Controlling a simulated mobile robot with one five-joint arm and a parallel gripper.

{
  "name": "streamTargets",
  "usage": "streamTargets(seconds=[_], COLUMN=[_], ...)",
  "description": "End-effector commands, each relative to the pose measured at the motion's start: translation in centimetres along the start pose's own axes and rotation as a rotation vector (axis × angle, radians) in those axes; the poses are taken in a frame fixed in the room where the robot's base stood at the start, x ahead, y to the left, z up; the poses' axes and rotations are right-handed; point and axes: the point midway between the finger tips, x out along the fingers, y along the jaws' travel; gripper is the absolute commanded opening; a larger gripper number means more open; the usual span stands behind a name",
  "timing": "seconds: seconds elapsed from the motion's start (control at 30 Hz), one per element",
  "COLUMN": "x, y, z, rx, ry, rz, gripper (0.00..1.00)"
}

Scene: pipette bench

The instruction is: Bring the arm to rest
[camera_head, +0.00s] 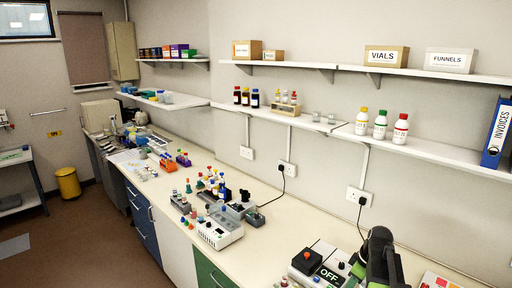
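A dark grey and green jointed shape (380,258) stands at the bottom right in the head view, in front of the bench top and cut off by the lower edge. It may be part of my arm, but I cannot be sure. No gripper fingers can be made out, so I cannot see whether my gripper holds anything. The long pale bench (272,222) runs along the wall from the far left to the lower right.
A device marked OFF (328,276) sits just left of the dark shape. A white instrument (218,232) and several small bottles and racks stand mid-bench. Wall shelves (435,151) hold bottles, boxes and a blue binder (497,135). Bare bench lies between the white instrument and the OFF device.

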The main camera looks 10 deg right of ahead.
Motion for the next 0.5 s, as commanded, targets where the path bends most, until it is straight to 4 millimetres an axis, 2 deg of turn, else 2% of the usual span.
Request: streamTargets(seconds=[0.03, 0.1, 0.23, 0.3, 0.4, 0.5], x=[3.9, 6.8, 10.9, 12.7, 14.9, 14.6], y=[-2.9, -6.7, -13.2, -16.5, -21.0, -22.7], z=[-2.4, -5.5, -9.3, -10.5, -11.2, -10.4], rx=[-0.043, -0.067, -0.051, -0.015, 0.093, 0.276], ry=[-0.011, -0.032, -0.076, -0.102, -0.145, -0.182], rz=[-0.014, -0.028, -0.043, -0.042, -0.025, 0.009], gripper=[0.0, 0.0, 0.0, 0.0, 0.0, 0.0])
